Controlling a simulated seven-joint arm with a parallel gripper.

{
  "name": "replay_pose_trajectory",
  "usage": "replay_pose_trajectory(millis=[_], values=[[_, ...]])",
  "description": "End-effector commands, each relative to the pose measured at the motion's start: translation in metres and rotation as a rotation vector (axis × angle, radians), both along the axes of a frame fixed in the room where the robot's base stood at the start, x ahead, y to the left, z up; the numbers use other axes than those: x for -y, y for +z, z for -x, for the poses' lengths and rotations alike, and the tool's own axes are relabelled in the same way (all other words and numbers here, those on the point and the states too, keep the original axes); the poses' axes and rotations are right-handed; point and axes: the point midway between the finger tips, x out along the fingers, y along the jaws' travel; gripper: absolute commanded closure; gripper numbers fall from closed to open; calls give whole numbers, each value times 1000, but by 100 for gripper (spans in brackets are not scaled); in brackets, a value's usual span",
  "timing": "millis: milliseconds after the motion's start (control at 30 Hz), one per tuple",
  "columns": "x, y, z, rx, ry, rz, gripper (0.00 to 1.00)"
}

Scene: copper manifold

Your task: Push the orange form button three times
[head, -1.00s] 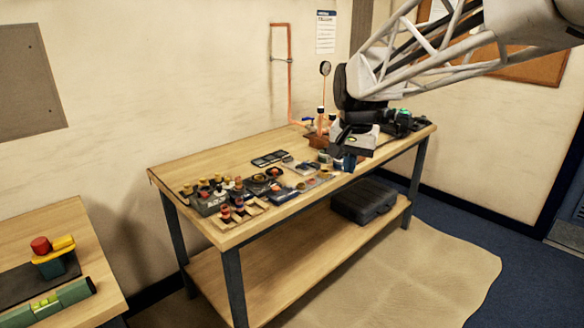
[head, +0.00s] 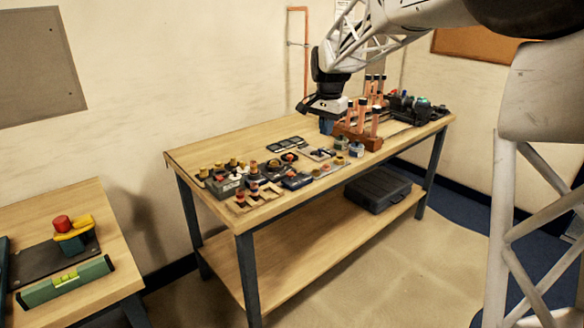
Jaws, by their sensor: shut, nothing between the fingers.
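I cannot tell for sure which piece is the orange form button. Small red-orange caps stand among the parts on the workbench: one orange-red cap (head: 289,157) sits on a dark base near the middle of the group, and another red cap (head: 254,187) is at the front left. My gripper (head: 326,127) is above the bench, to the right of and higher than these caps, pointing down. It is shut and holds nothing. It is apart from the caps, and its fingertips are small in the picture.
The wooden workbench (head: 225,146) has bare room at its back left. Copper posts on a reddish-brown block (head: 358,135) stand close to the right of my gripper. Dark equipment (head: 412,108) is at the right end. A side table (head: 105,225) at left holds a red knob (head: 62,223).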

Motion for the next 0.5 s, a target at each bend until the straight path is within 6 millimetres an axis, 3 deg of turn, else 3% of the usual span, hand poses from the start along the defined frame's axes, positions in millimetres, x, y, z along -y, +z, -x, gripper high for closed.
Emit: replay_pose_trajectory(millis=[500], values=[[-55, -38, -88, -35, -106, -1, 100]])
